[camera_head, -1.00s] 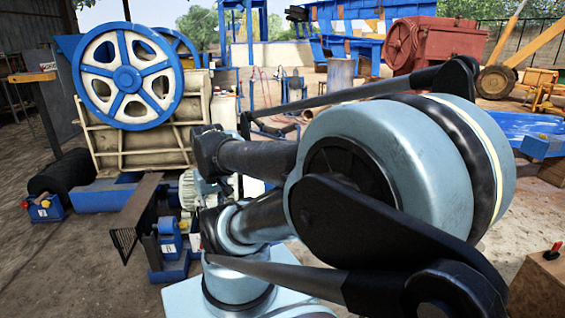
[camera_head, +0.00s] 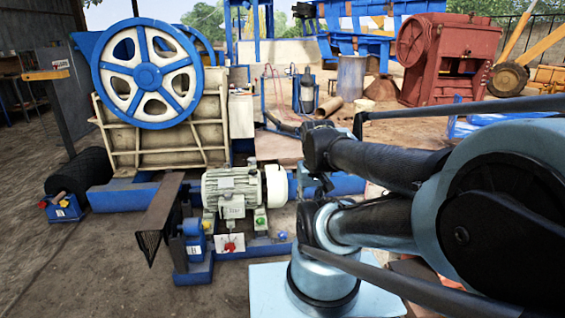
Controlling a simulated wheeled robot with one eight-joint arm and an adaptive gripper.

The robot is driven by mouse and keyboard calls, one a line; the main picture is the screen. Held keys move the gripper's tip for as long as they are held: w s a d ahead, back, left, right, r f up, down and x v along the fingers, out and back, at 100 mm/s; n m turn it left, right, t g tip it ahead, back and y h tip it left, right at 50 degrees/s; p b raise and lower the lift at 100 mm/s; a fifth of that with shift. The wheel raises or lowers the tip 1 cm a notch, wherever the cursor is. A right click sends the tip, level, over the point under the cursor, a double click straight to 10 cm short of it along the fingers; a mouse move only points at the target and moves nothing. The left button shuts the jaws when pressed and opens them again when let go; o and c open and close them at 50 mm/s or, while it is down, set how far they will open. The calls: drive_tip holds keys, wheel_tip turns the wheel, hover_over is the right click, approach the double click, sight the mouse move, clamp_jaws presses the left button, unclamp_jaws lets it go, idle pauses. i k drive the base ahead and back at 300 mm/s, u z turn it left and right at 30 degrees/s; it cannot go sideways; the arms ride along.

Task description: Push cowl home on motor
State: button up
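The motor (camera_head: 228,192) is a grey-green ribbed electric motor on a blue base, left of centre in the head view. A white rounded cap, which looks like the cowl (camera_head: 276,186), sits at the motor's right end.
The cream jaw crusher with its blue flywheel (camera_head: 147,74) stands behind the motor. A brown guard plate (camera_head: 161,214) and a small blue unit (camera_head: 193,240) are left of the motor. A red machine (camera_head: 438,58) stands at the back right. Bare floor lies front left.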

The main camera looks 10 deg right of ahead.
sight(277, 185)
drive_tip(key=z, duration=0.05)
drive_tip(key=i, duration=1)
drive_tip(key=u, duration=0.05)
